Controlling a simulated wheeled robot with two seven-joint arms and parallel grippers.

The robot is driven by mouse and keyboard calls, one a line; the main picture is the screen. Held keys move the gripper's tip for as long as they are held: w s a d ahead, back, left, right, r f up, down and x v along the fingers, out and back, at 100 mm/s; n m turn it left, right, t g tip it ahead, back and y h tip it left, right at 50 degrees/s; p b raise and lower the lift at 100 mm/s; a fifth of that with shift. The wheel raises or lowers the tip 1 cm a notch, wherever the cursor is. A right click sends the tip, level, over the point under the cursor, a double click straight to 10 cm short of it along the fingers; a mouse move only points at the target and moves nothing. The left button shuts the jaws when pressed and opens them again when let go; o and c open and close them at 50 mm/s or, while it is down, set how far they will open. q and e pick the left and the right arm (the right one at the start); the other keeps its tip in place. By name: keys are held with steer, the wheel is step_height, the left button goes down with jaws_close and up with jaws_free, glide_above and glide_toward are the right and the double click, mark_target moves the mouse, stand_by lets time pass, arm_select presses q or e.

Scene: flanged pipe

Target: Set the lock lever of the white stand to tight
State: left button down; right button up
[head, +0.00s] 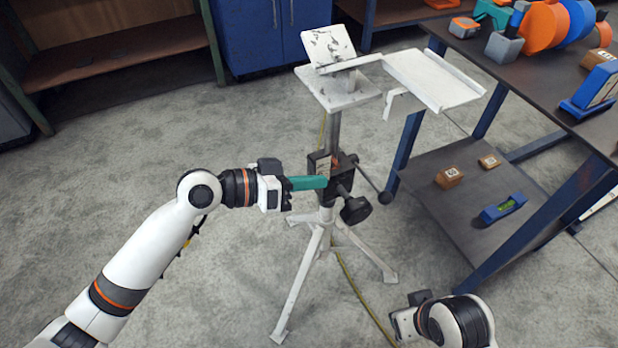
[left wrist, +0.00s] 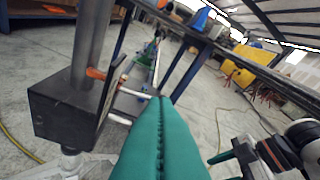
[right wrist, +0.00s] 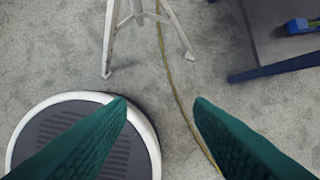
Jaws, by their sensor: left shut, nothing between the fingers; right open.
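The white stand (head: 333,132) stands on three legs with a flat top. A black clamp block (head: 318,163) sits on its column; it also shows in the left wrist view (left wrist: 65,115). A dark lever with a ball end (head: 385,197) slopes down and right from the block, above a black knob (head: 355,210). An orange mark (left wrist: 95,73) shows beside the column. My left gripper (head: 326,182) is shut and empty, its teal fingertips right at the block's front; whether they touch the lever is unclear. My right gripper (right wrist: 160,103) is open and empty, low near the stand's feet.
A dark workbench (head: 535,75) with a lower shelf (head: 480,200) stands close on the right. A blue level (head: 503,207) and small boxes (head: 450,177) lie on the shelf. A yellow cable (head: 352,285) runs along the floor. The floor left of the stand is clear.

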arm_select(q)
steer(key=shift+a, duration=0.1)
